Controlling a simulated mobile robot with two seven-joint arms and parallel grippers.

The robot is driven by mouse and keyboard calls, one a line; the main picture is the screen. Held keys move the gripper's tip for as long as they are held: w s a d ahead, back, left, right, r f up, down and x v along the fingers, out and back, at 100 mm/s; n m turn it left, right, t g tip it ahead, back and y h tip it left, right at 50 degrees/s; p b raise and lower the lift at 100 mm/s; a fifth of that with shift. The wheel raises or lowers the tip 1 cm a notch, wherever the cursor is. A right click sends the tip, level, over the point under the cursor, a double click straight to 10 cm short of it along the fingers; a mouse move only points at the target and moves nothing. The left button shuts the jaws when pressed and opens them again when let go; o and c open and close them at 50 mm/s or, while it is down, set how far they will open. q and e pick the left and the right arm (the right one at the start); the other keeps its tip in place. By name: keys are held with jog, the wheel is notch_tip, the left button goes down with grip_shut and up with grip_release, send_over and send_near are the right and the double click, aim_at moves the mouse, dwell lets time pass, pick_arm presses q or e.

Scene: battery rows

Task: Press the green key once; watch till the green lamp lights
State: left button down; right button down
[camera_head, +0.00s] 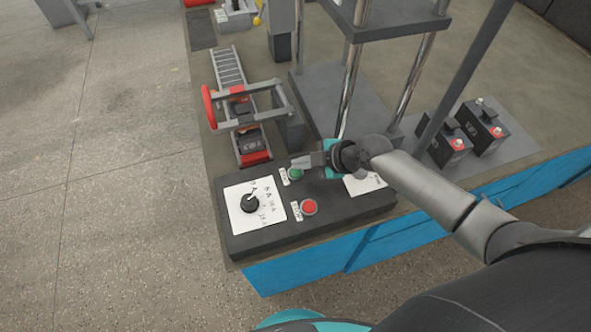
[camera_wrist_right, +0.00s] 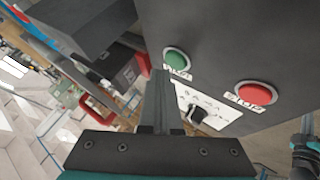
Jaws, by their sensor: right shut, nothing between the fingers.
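The green key (camera_head: 296,173) is a round button with a small label on the dark control box (camera_head: 300,235). It also shows, uncovered, in the right wrist view (camera_wrist_right: 176,58). My right gripper (camera_head: 303,162) is shut and empty, its tips close to the far side of the green key in the head view. In the wrist view its shut fingers (camera_wrist_right: 160,78) are just left of the key, with a gap in the picture; I cannot tell their height above it. I make out no green lamp; my right arm covers part of the box's right end. My left gripper is not in view.
A red stop button (camera_head: 309,207) and a black dial (camera_head: 250,203) on a white plate are on the same box. A frame with a red wheel (camera_head: 208,106) stands behind. Two batteries (camera_head: 449,143) (camera_head: 482,126) stand to the right.

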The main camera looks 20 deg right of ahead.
aim_at(300, 173)
dwell(0.8)
jog(key=shift+f+b, duration=0.4)
jog(key=shift+b, duration=0.15)
jog(key=shift+f+b, duration=0.45)
dwell(0.4)
jog(key=shift+r, duration=0.2)
jog(key=shift+r+p, duration=0.65)
jog(key=shift+r, duration=0.1)
notch_tip(300, 173, up, 5)
jog(key=p, duration=0.4)
dwell(0.4)
